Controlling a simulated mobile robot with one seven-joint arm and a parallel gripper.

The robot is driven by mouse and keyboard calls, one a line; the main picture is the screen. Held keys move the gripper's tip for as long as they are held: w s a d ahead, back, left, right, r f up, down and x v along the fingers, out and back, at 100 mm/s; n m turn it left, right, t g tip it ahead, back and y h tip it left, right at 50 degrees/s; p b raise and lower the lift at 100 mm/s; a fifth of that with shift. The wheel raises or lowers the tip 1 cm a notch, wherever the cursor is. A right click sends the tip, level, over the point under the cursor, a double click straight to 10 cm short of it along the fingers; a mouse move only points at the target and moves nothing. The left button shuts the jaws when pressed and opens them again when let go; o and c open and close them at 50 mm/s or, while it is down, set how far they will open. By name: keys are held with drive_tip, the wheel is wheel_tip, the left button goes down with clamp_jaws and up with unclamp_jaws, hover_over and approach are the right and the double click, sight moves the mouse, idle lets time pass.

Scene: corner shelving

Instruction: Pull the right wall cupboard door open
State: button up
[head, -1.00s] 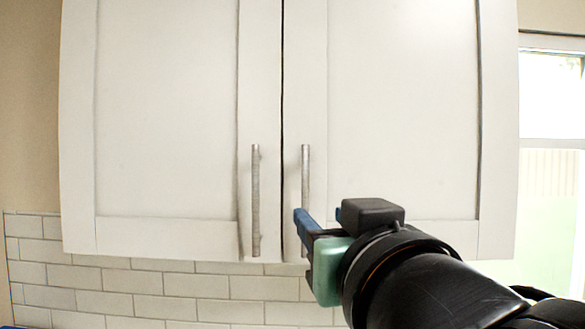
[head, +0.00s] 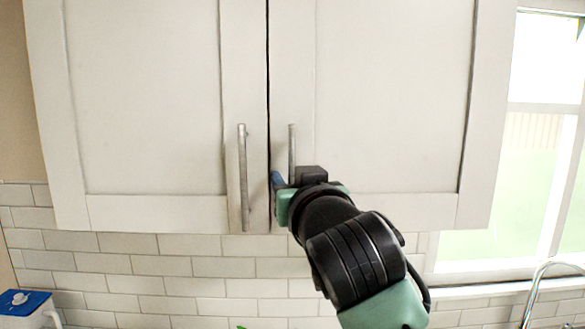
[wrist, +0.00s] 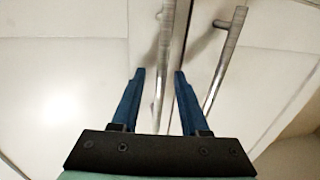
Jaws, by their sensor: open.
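The right wall cupboard door (head: 390,100) is white and closed, flush beside the left door (head: 145,100). Its upright metal bar handle (head: 291,145) is near the centre seam; my gripper hides its lower part in the head view. My gripper (head: 286,180) is at this lower part. In the wrist view, which looks turned over, the open blue fingers (wrist: 160,73) stand on either side of a bar handle (wrist: 164,62), apparently the right door's. A gap shows between the bar and each finger. The other handle (wrist: 228,58) lies outside the fingers, to the right.
The left door's handle (head: 243,178) is close to my gripper. White tiles (head: 190,270) cover the wall below the cupboard. A window (head: 530,150) and a faucet (head: 535,290) are at the right. A blue-topped white container (head: 25,303) is at the lower left.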

drive_tip(key=shift+w+a, duration=0.1)
drive_tip(key=shift+w, duration=0.1)
clamp_jaws()
idle(1.3)
